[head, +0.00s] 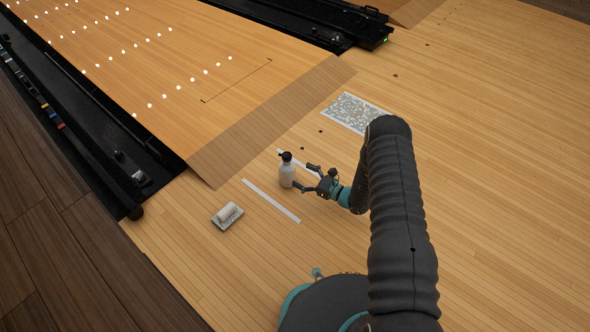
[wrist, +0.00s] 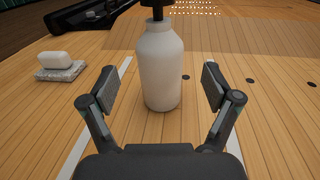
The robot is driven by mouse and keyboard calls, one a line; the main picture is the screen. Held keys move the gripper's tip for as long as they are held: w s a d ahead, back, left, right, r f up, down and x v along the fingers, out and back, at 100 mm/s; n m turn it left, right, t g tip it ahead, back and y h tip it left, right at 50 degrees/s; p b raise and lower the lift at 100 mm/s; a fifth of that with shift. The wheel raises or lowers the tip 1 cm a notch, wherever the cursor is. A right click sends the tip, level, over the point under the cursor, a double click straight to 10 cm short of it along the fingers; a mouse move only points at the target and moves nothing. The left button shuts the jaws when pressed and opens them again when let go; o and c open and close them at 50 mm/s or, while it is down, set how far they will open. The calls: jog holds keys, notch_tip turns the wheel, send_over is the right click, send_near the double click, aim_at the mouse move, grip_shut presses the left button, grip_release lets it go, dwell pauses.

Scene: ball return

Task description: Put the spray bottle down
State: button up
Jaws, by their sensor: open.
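The spray bottle (head: 287,173) is white with a black top and stands upright on the wooden floor, close to two white strips. It also shows in the wrist view (wrist: 159,68), centred just beyond my fingers, with its top cut off by the frame edge. My gripper (head: 309,177) is open at the bottle's right side in the head view. In the wrist view the gripper (wrist: 158,88) has its fingers spread to either side of the bottle, with gaps on both sides and no contact visible.
A folded cloth (head: 228,222) with a white block (head: 227,211) on it lies left of the bottle. A speckled mat (head: 354,112) lies beyond my arm. White strips (head: 271,201) mark the floor. The raised lane (head: 190,80) lies behind. Open floor spreads right.

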jog(key=v, duration=0.5)
jog(key=shift+s+d, duration=0.1)
jog(key=shift+d, duration=0.1)
jog(key=s+a+r+n+g, duration=0.2)
jog(key=r+n+g, duration=0.3)
jog(key=r, duration=0.7)
jog(key=s+a+r+n+g, duration=0.2)
jog(key=r+n+g, duration=0.3)
jog(key=r, duration=0.7)
jog(key=s+d+r+n+g+h, duration=0.1)
jog(key=s+r+n+h, duration=0.55)
jog(key=s+r, duration=0.45)
jog(key=s+d+r+n+t+h, duration=0.7)
jog(key=s+d+r, duration=0.6)
jog(key=s, duration=0.4)
jog(key=shift+s+d+r+n+h, duration=0.2)
jog(key=shift+r+n+h, duration=0.15)
jog(key=shift+h, duration=0.6)
